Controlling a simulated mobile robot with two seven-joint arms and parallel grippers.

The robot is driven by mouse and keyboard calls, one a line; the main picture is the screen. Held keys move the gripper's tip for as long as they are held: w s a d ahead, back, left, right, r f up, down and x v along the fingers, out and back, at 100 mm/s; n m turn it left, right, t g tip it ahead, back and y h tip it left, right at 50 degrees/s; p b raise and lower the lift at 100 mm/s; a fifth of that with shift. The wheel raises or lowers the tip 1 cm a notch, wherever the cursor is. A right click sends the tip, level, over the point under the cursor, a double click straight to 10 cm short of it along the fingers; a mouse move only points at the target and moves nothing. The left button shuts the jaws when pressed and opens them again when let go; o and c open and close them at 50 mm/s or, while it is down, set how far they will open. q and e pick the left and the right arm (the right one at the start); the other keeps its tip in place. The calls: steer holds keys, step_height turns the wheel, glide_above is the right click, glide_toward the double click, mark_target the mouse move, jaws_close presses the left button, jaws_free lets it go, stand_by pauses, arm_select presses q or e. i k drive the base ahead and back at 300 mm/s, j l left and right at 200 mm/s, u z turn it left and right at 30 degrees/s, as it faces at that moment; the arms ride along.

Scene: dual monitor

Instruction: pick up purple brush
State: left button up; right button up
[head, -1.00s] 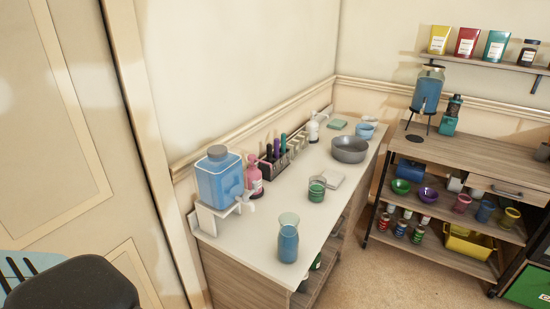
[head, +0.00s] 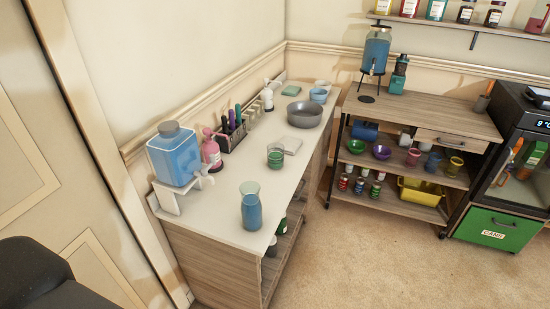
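A slim purple object, likely the purple brush (head: 232,119), stands upright in a dark holder (head: 235,139) on the white counter, against the wall. A dark item (head: 224,125) and a green one (head: 238,114) stand close on either side of it. Its lower part is hidden in the holder. Neither of my grippers is in view.
The white counter (head: 222,219) also bears a blue dispenser (head: 174,158), a pink bottle (head: 211,153), a blue carafe (head: 251,208), a green glass (head: 275,157) and a grey bowl (head: 304,114). The carpet (head: 380,255) right of the counter is clear.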

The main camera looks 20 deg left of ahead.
mark_target(231, 112)
steer(key=u, duration=0.4)
steer(key=i+l+u, duration=0.2)
steer(key=u, duration=0.3)
steer(key=i+l+u, duration=0.3)
steer(key=u, duration=0.15)
steer(key=i+l+u, duration=0.15)
steer(key=l, duration=0.15)
steer(key=l+u, duration=0.15)
steer(key=l, duration=0.15)
steer(key=i+l+u, duration=0.1)
steer(key=l, duration=0.25)
steer(key=i+l, duration=0.1)
steer(key=l, duration=0.2)
steer(key=i+l+u, duration=0.1)
steer(key=l, duration=0.2)
steer(key=i+l+u, duration=0.1)
steer(key=l, duration=0.2)
steer(key=i+l, duration=0.1)
steer(key=l, duration=0.35)
steer(key=i+l, duration=0.1)
steer(key=l, duration=0.3)
steer(key=i+l, duration=0.1)
steer(key=l, duration=0.35)
steer(key=i+l, duration=0.15)
steer(key=l, duration=0.3)
